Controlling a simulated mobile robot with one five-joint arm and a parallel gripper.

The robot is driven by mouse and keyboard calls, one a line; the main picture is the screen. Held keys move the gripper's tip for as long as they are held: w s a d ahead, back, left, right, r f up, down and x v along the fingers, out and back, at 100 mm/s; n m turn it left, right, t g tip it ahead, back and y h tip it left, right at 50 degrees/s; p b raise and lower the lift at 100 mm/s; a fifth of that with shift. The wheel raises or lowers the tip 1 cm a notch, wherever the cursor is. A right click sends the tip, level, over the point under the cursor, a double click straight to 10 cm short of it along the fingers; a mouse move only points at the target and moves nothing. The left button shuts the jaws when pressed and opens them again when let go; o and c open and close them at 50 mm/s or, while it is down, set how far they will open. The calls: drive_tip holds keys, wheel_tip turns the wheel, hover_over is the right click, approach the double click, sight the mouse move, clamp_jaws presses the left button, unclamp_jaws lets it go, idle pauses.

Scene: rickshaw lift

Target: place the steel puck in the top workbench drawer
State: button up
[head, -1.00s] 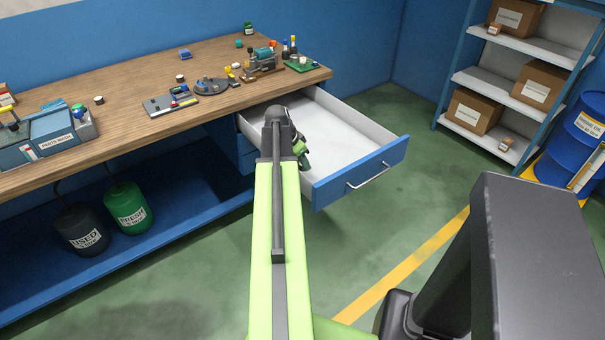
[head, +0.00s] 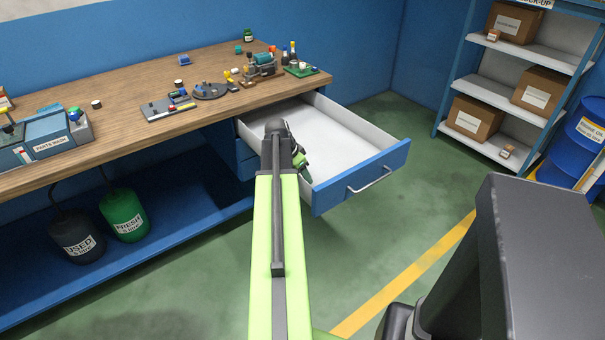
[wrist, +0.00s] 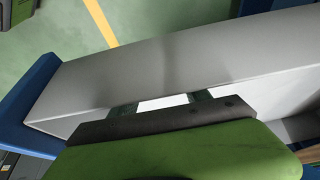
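The top workbench drawer (head: 362,178) is pulled open at the right end of the workbench, with a pale, bare-looking interior. My gripper (head: 303,168) is over the drawer's left part in the head view, partly hidden by my arm. In the wrist view, two dark fingertips of my gripper (wrist: 164,104) stand apart, with only white surface between them. The drawer's grey side wall (wrist: 170,75) crosses that view just beyond them. I cannot make out the steel puck in either view; the part of the drawer behind my arm is hidden.
The workbench (head: 130,90) carries a blue parts-wash unit (head: 50,138), a vise-like tool (head: 262,66) and several small parts. Used (head: 78,236) and fresh (head: 124,214) containers stand below. A shelf (head: 490,93) with boxes and a blue drum (head: 578,140) are at right. Floor beyond the drawer is clear.

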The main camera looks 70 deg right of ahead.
drive_tip(key=shift+r, duration=0.1)
drive_tip(key=shift+r+p, duration=0.25)
drive_tip(key=shift+p, duration=0.15)
drive_tip(key=p+v, duration=1)
drive_tip(key=v, duration=0.1)
drive_tip(key=shift+w+a+r+p, duration=0.1)
drive_tip(key=shift+a+r+p, duration=0.1)
drive_tip(key=shift+r+p, duration=0.2)
drive_tip(key=shift+f, duration=0.15)
